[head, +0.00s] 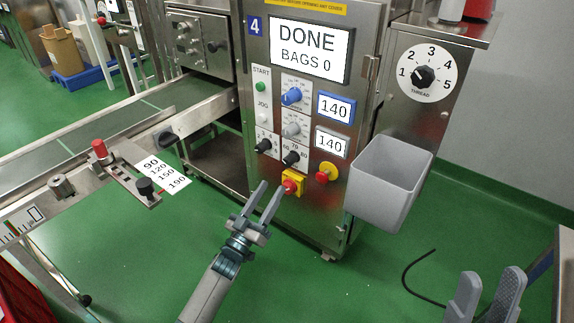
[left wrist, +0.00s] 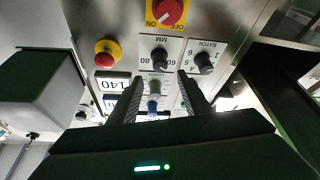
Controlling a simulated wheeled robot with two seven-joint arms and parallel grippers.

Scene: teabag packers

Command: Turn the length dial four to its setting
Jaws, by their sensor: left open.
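The length dial of machine four is most likely the black knob (head: 291,157) on the panel's lower part, under figures of which 70 and 80 can be read. In the left wrist view the black MM knob (left wrist: 160,55) shows between 60 and 80. I cannot tell its exact pointer angle. My left gripper (head: 271,189) is open and empty, below this dial in the head view. In the left wrist view its fingertips (left wrist: 160,76) stand apart on both sides of the dial's line, not visibly touching it. My right gripper (head: 487,295) is open and empty at bottom right.
Near the dial are the BATCH knob (left wrist: 204,62), the red rotary switch (head: 291,186), the emergency stop (head: 326,173), a grey knob (head: 291,129) and a blue knob (head: 291,96). A grey bin (head: 391,185) projects at right. The conveyor rail (head: 90,175) runs at left.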

